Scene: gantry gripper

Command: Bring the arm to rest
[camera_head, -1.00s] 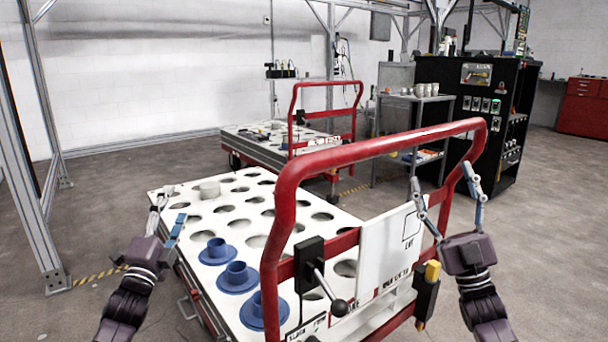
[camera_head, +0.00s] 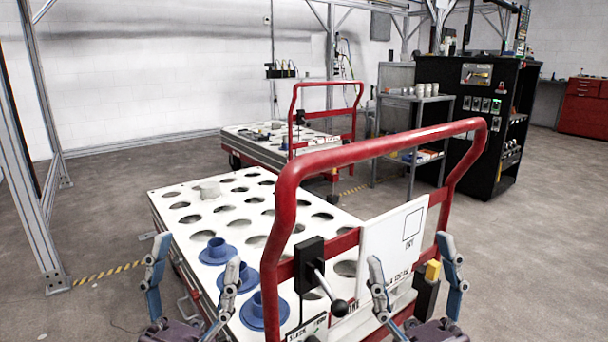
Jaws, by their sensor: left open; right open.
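My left gripper (camera_head: 192,272) is open and empty at the lower left, in front of the near cart's left side. Its right finger overlaps the view of a blue flanged part. My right gripper (camera_head: 410,268) is open and empty at the lower right, in front of the red handle frame and the white sign board. Both grippers point upward with their fingers spread. The forearms are mostly below the picture's edge.
A second cart (camera_head: 235,138), a shelf (camera_head: 393,132) and a black cabinet (camera_head: 440,100) stand behind.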

